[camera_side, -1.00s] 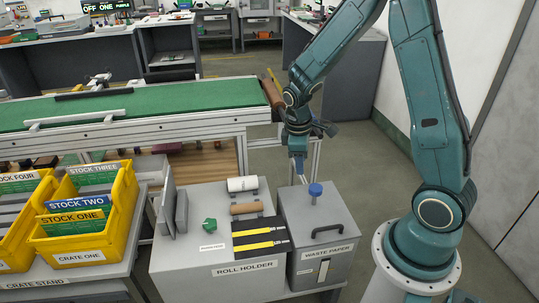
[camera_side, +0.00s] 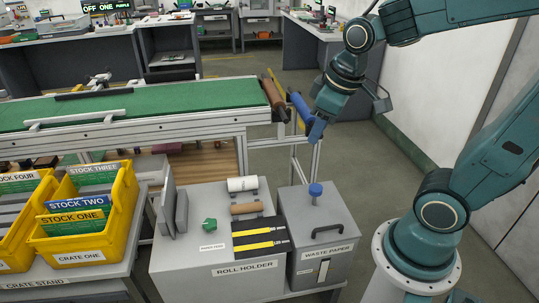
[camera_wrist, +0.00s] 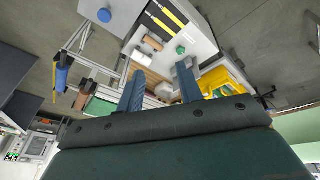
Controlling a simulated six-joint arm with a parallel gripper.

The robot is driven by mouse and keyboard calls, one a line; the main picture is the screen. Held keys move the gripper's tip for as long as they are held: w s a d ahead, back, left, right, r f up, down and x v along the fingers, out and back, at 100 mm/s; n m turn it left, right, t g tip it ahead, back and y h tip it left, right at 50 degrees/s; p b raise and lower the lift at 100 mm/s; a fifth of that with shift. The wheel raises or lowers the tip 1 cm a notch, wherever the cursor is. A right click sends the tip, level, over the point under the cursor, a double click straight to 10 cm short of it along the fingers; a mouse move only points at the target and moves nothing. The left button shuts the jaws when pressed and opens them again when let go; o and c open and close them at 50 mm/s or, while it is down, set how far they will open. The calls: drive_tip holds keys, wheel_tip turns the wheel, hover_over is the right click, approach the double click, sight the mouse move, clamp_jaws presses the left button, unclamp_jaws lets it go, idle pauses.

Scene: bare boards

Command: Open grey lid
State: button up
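The grey lid (camera_side: 297,222) is the flat top of the waste paper bin (camera_side: 325,265) in the side view. It lies shut, with a black handle (camera_side: 327,231) near its front edge and a blue knob (camera_side: 315,190) toward the back. In the wrist view the lid (camera_wrist: 122,14) and the blue knob (camera_wrist: 104,15) show at the top left. My gripper (camera_side: 315,130) is in the air above and behind the bin, clear of the lid. In the wrist view my gripper's (camera_wrist: 159,70) two blue fingers are well apart with nothing between them.
The roll holder (camera_side: 210,255) stands left of the bin with rolls and yellow-striped black strips. A green conveyor (camera_side: 170,105) lies behind, with a brown roller (camera_side: 273,92) and a blue roller (camera_side: 298,104) at its end. Yellow crates (camera_side: 85,215) stand left.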

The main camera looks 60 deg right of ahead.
drive_tip(key=s+a+r+m+t, duration=0.1)
drive_tip(key=s+a+r+t, duration=0.1)
drive_tip(key=s, duration=0.5)
drive_tip(key=shift+s+a+r+m+y, duration=0.35)
drive_tip(key=shift+a+r, duration=0.25)
drive_tip(key=shift+r, duration=0.35)
drive_tip(key=shift+w, duration=0.1)
drive_tip(key=w+d+f+n+g+h, duration=0.1)
drive_tip(key=w+d+f+n+g, duration=0.1)
drive_tip(key=w+d+f+g, duration=0.3)
drive_tip(key=w+d+f+n, duration=0.3)
drive_tip(key=w+f, duration=0.4)
drive_tip(key=w, duration=0.1)
drive_tip(key=d+f+n+g, duration=0.2)
drive_tip(key=d+f, duration=0.1)
drive_tip(key=f, duration=0.8)
drive_tip(key=d+f+n+g, duration=0.2)
drive_tip(key=d+f+g, duration=0.1)
drive_tip(key=f, duration=0.8)
drive_tip(key=shift+s+d+f+h, duration=0.3)
drive_tip(key=shift+d+f+h, duration=0.05)
drive_tip(key=shift+d, duration=0.4)
